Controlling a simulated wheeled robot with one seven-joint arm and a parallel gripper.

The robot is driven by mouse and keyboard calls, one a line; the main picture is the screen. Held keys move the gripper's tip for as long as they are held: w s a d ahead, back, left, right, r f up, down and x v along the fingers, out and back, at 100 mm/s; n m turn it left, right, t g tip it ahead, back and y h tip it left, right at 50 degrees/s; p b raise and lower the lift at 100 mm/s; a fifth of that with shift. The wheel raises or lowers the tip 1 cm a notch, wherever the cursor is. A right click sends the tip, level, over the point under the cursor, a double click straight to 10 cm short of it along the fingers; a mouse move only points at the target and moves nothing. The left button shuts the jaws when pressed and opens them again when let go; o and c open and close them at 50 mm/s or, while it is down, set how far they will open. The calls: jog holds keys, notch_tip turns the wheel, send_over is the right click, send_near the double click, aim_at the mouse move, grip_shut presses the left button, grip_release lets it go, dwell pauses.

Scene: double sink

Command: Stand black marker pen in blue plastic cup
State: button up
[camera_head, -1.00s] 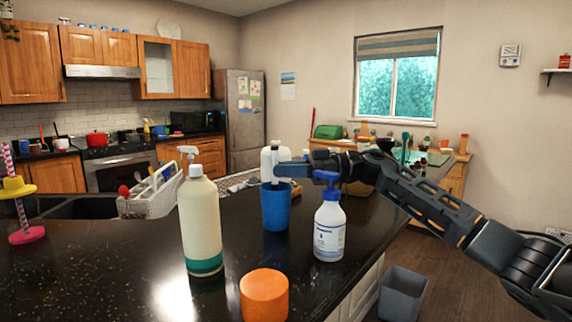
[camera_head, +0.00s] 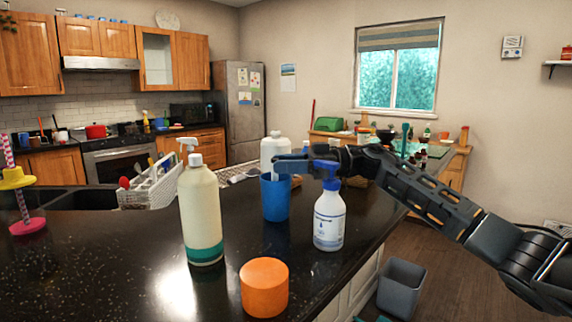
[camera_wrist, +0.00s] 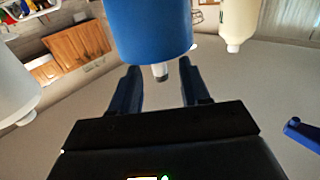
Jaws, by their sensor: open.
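The blue plastic cup (camera_head: 276,200) stands upright on the dark counter, between a cream pump bottle and a spray bottle. In the wrist view the cup (camera_wrist: 152,28) fills the top middle, its rim facing down the picture. The marker pen (camera_wrist: 160,73) is in the cup, and only its pale, dark-tipped end shows past the rim. A thin pale part of the pen (camera_head: 275,177) shows at the rim in the head view; the rest is hidden in the cup. My gripper (camera_wrist: 159,66) is open, one finger on each side of the pen's end, at the rim.
The cream pump bottle (camera_head: 200,215) stands left of the cup. The spray bottle (camera_head: 329,222) stands close on the right, under my arm. A white bottle (camera_head: 273,148) is behind the cup. An orange cylinder (camera_head: 264,290) stands in front. A white dish rack (camera_head: 150,190) is farther left.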

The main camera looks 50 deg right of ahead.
jog(key=b+v, duration=0.1)
jog(key=v, duration=0.7)
jog(key=shift+b, duration=0.35)
dwell(0.7)
